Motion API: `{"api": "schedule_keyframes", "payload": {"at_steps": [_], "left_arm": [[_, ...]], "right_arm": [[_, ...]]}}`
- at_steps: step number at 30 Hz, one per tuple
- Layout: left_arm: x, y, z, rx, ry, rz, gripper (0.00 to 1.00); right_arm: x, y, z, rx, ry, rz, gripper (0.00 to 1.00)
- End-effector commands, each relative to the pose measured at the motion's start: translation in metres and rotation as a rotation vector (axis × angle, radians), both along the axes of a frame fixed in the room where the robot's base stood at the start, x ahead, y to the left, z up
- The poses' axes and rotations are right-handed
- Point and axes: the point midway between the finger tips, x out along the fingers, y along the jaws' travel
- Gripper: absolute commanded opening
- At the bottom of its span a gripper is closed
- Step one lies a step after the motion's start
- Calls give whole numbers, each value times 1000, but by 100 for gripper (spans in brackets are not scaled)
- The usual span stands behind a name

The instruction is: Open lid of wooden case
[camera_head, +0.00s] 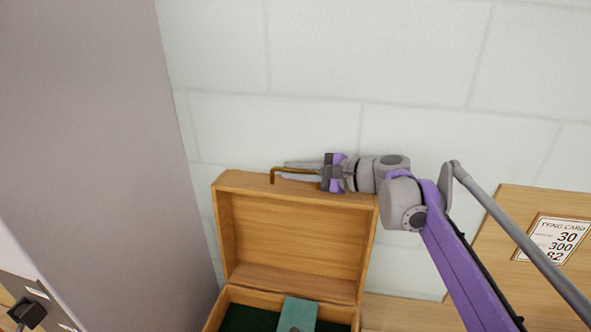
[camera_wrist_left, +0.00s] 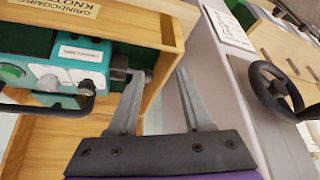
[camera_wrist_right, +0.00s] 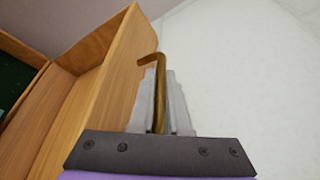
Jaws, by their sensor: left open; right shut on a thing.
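The wooden case (camera_head: 357,318) stands low in the head view with its lid (camera_head: 297,236) raised upright against the wall side. The lid also shows at the left of the right wrist view (camera_wrist_right: 95,75). My right gripper (camera_head: 300,172) is at the lid's top edge, shut on a thin brass-coloured hooked rod (camera_wrist_right: 157,100). The rod's bent end lies close to the lid's edge; I cannot tell whether it touches. My left gripper (camera_wrist_left: 155,90) is open and empty in its wrist view, beside a wooden housing holding a teal device (camera_wrist_left: 65,65).
Inside the case are a dark green lining (camera_head: 250,318) and a teal part (camera_head: 298,314). A grey column (camera_head: 95,130) stands at the left. A wooden board with a printed card (camera_head: 553,240) is at the right. A black handwheel (camera_wrist_left: 275,90) shows in the left wrist view.

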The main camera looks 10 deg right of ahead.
Motion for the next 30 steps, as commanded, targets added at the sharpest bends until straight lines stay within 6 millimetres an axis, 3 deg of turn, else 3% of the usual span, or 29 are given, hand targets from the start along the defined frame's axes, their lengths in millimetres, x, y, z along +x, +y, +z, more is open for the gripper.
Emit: {"api": "schedule_keyframes", "payload": {"at_steps": [9, 22, 23, 27, 30], "left_arm": [[4, 0, 11, 0, -8, 0, 50], [5, 0, 12, 0, -9, 0, 50], [5, 0, 12, 0, -9, 0, 50], [5, 0, 12, 0, -9, 0, 50], [5, 0, 12, 0, -9, 0, 50]], "right_arm": [[-49, 21, 9, -53, -130, 2, 0], [-57, 24, 8, -64, -154, 0, 0], [-57, 24, 8, -64, -154, 0, 20], [-57, 24, 8, -65, -153, 1, 44], [-57, 24, 8, -65, -153, 1, 44]]}}
